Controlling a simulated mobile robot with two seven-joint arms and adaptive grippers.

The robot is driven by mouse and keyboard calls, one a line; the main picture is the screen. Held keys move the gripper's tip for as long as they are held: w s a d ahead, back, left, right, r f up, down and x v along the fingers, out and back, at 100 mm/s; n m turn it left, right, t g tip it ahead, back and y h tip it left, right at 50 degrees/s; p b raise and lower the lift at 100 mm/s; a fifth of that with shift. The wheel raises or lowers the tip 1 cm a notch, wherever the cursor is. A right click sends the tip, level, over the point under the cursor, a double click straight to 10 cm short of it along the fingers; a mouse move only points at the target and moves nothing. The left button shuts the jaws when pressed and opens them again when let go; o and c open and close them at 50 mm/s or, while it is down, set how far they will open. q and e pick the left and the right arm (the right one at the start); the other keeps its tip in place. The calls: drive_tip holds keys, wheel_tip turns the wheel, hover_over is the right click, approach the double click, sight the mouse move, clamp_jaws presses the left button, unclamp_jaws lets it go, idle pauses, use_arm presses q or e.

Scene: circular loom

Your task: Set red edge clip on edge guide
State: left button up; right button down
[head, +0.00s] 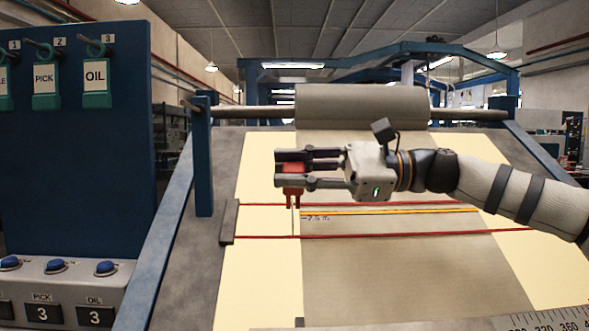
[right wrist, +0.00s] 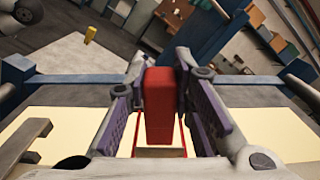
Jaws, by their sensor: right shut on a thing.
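The red edge clip (head: 292,197) is between the fingers of my right gripper (head: 284,169), over the left edge of the grey-brown fabric. In the right wrist view the red clip (right wrist: 165,105) stands between both finger pads of the gripper (right wrist: 162,80). Its two prongs point down toward a thin pale upright strip (head: 294,222) at the fabric edge, which may be the edge guide. I cannot tell whether the clip touches it. My left gripper is not in view.
The fabric (head: 380,262) runs down a sloping cream bed from a roll (head: 360,107). Red lines and a yellow line cross it. A dark bar (head: 229,222) lies left of the clip. A blue post (head: 203,155) and a blue tag panel (head: 110,165) stand further left.

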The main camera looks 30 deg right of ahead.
sight(294, 191)
drive_tip(key=shift+f, duration=0.1)
drive_tip(key=shift+w+d+f+b, duration=0.3)
drive_tip(key=shift+w+f, duration=0.3)
drive_tip(key=shift+f, duration=0.2)
drive_tip(key=shift+f, duration=0.15)
idle(0.4)
drive_tip(key=shift+w+d+f+b, duration=0.3)
drive_tip(key=shift+w+f, duration=0.25)
drive_tip(key=shift+f, duration=0.2)
drive_tip(key=c, duration=1.3)
unclamp_jaws()
drive_tip(key=v, duration=1.2)
drive_tip(key=shift+s, duration=0.1)
